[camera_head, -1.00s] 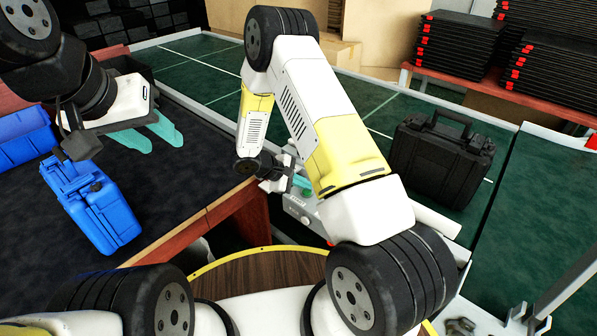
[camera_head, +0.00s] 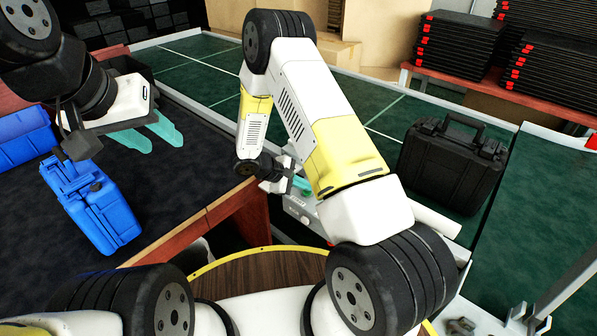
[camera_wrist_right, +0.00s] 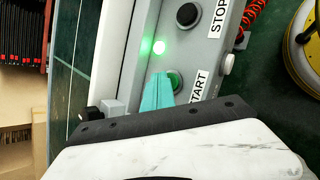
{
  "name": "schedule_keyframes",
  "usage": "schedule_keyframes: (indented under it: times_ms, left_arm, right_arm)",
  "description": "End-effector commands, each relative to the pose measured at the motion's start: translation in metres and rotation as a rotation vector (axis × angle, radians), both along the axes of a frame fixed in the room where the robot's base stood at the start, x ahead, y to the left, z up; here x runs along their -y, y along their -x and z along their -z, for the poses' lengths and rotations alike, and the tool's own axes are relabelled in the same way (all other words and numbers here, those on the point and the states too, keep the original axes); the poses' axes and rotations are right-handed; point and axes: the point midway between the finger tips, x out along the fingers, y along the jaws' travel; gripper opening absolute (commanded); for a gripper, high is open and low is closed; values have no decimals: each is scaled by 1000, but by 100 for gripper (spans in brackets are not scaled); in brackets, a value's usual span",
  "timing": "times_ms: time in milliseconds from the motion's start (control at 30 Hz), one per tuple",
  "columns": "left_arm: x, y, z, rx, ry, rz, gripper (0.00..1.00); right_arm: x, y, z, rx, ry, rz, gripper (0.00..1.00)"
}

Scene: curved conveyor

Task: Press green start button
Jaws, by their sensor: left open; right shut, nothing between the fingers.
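The green start button (camera_wrist_right: 175,79) is on a grey control panel beside the START label, in the right wrist view. My right gripper (camera_wrist_right: 160,76) is shut and empty, its teal fingertips at the button and covering part of it. I cannot tell whether they press it. A green light (camera_wrist_right: 159,47) glows above it on the panel. In the head view the right gripper (camera_head: 301,184) is at the control box (camera_head: 300,208), largely behind my arm. My left gripper (camera_head: 158,140) is open and empty above the dark table, left of centre.
A black stop button (camera_wrist_right: 187,14) is further along the panel. A black case (camera_head: 452,165) stands on the green conveyor (camera_head: 215,85). A blue case (camera_head: 100,210) lies on the dark table (camera_head: 160,190) at left. Stacked black cases (camera_head: 460,45) stand on a rack at the back right.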

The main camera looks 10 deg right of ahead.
Motion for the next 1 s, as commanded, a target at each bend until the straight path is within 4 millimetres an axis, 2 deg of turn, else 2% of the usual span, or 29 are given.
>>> schedule_keyframes:
  times_ms: [267,667,1000]
  left_arm:
    - [0,0,0,0,0,0,41]
    - [0,0,0,0,0,0,41]
    - [0,0,0,0,0,0,41]
  right_arm:
    - [0,0,-14,0,0,0,0]
    - [0,0,-18,1,0,0,0]
    - [0,-1,-52,3,1,0,0]
